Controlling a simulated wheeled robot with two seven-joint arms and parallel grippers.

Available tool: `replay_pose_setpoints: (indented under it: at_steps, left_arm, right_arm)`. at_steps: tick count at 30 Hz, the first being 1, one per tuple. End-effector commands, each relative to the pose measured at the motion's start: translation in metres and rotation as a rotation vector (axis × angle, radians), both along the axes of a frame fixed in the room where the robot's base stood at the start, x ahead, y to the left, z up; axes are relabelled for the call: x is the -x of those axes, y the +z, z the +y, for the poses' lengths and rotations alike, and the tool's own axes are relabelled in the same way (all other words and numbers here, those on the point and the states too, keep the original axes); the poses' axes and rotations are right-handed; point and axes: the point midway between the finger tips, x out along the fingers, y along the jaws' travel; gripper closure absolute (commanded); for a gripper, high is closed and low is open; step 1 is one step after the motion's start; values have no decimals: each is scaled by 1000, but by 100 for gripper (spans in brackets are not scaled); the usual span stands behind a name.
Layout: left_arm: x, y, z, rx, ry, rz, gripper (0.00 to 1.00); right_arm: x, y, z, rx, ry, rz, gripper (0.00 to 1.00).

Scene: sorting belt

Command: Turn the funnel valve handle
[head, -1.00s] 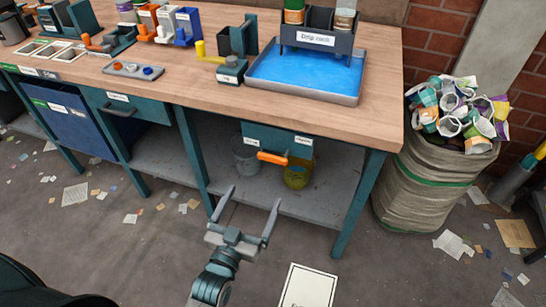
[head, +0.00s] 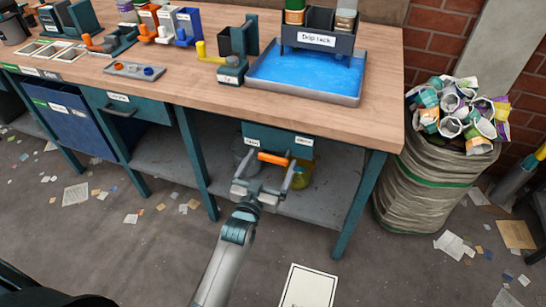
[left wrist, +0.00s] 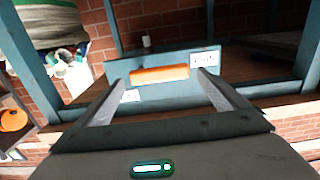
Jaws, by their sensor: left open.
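The orange valve handle (head: 272,158) is a horizontal bar on the front of a teal panel (head: 292,137) under the bench top. White labels sit on both sides of it. It also shows level in the left wrist view (left wrist: 160,74). My left gripper (head: 270,166) is open and empty in front of the panel. Its fingertips lie to the left and right of the handle, with the handle between them in the left wrist view (left wrist: 160,84). I cannot tell whether they touch it. My right gripper is not in view.
A bench leg (head: 358,205) is to the right. A full sack (head: 428,185) stands beyond it. A blue tray (head: 305,75) is on the bench.

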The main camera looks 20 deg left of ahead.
Motion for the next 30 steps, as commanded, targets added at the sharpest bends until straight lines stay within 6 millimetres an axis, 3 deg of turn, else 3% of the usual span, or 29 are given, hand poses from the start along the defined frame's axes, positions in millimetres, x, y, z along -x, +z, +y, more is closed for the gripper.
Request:
replay_pose_setpoints:
  at_steps: [6,18,26,30]
  left_arm:
    - [-22,0,-1,0,0,0,7]
    - [-27,0,-1,0,0,1,7]
    - [-27,0,-1,0,0,1,66]
    - [-28,0,-1,-3,0,0,66]
  right_arm:
    - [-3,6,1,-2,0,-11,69]
    - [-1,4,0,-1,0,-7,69]
    - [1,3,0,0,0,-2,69]
    - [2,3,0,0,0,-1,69]
